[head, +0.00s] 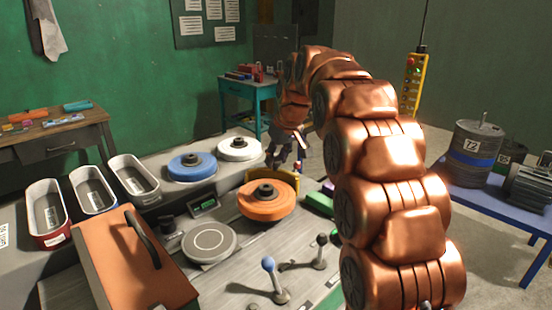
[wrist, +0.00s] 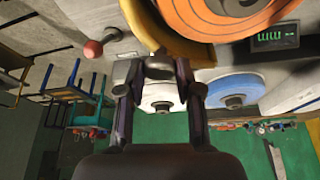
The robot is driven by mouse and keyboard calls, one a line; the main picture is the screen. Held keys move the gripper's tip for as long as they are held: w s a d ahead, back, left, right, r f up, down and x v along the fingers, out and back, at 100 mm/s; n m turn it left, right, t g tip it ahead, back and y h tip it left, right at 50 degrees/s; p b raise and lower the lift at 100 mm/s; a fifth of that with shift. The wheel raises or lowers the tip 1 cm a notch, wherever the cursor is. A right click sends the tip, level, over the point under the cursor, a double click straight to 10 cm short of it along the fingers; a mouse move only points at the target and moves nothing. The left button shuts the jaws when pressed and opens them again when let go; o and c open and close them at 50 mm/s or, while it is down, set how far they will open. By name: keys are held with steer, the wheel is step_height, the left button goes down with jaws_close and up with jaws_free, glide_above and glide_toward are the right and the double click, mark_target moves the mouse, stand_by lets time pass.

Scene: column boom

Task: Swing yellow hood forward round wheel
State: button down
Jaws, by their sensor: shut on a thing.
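The yellow hood (head: 286,178) is a curved guard standing at the back edge of the orange wheel (head: 266,203), apart from the wheel's front side. The wheel lies flat on the grey bench around a dark hub. My gripper (head: 284,152) is at the hood's far side, partly hidden by my own arm. In the wrist view my gripper (wrist: 160,70) is shut at the outer edge of the yellow hood (wrist: 142,22), with the orange wheel (wrist: 190,12) just beyond it. The exact part of the hood between the fingertips is hard to see.
A blue wheel (head: 192,166) and a white wheel (head: 239,149) lie behind. A grey round plate (head: 209,242), a blue-knobbed lever (head: 273,278) and a dark-knobbed lever (head: 320,250) stand in front. A green display (head: 203,205) sits left. A red knob (wrist: 93,48) shows near my gripper.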

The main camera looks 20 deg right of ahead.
steer(key=shift+s+d+m, duration=0.15)
steer(key=shift+d+m, duration=0.05)
steer(key=shift+m, duration=0.1)
steer(key=c, duration=0.8)
jaws_free()
steer(key=v, duration=1.2)
